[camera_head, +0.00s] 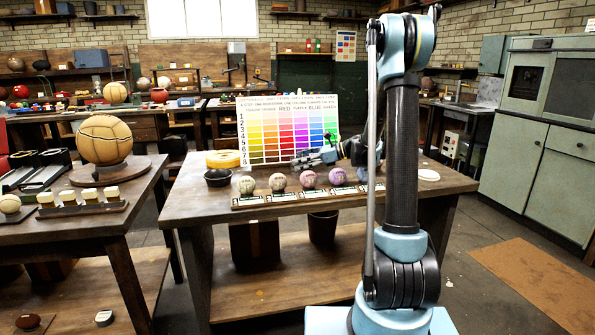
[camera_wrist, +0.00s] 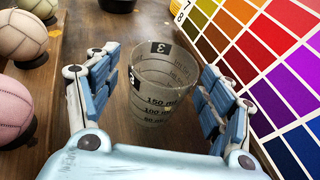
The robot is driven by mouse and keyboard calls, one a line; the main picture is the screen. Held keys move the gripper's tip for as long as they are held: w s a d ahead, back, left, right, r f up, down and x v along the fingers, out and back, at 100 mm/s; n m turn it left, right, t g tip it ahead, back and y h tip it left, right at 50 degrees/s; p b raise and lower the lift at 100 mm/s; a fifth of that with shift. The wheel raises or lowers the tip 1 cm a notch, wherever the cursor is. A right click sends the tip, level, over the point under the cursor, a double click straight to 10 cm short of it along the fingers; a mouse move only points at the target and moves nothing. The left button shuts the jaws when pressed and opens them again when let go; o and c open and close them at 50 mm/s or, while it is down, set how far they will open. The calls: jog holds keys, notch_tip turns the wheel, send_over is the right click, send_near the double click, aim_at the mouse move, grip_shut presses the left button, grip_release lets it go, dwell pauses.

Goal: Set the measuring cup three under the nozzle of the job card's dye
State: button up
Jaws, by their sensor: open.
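The measuring cup (camera_wrist: 160,100) is a translucent cup with black volume marks and a black tag reading 3. In the wrist view it stands upright on the brown table, between the two blue fingers of my gripper (camera_wrist: 156,68). The fingers are open, with a gap showing on each side of the cup. In the head view my gripper (camera_head: 312,158) is low over the middle table, in front of the colour chart (camera_head: 262,130). I cannot make out the cup there. I cannot identify a dye nozzle or the job card in either view.
Several leather balls (camera_head: 244,185) sit on labelled stands along the table's front. A black bowl (camera_head: 217,178) and a round yellow item (camera_head: 223,159) are at the left. In the wrist view, the chart (camera_wrist: 262,60) rises close to the right finger. A white disc (camera_head: 428,175) lies right.

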jog(key=shift+w+a+f, duration=0.1)
jog(key=shift+a+f, duration=0.05)
jog(key=shift+a, duration=0.45)
jog(key=shift+c, duration=0.3)
jog(key=c, duration=1.2)
jog(key=shift+o, duration=0.2)
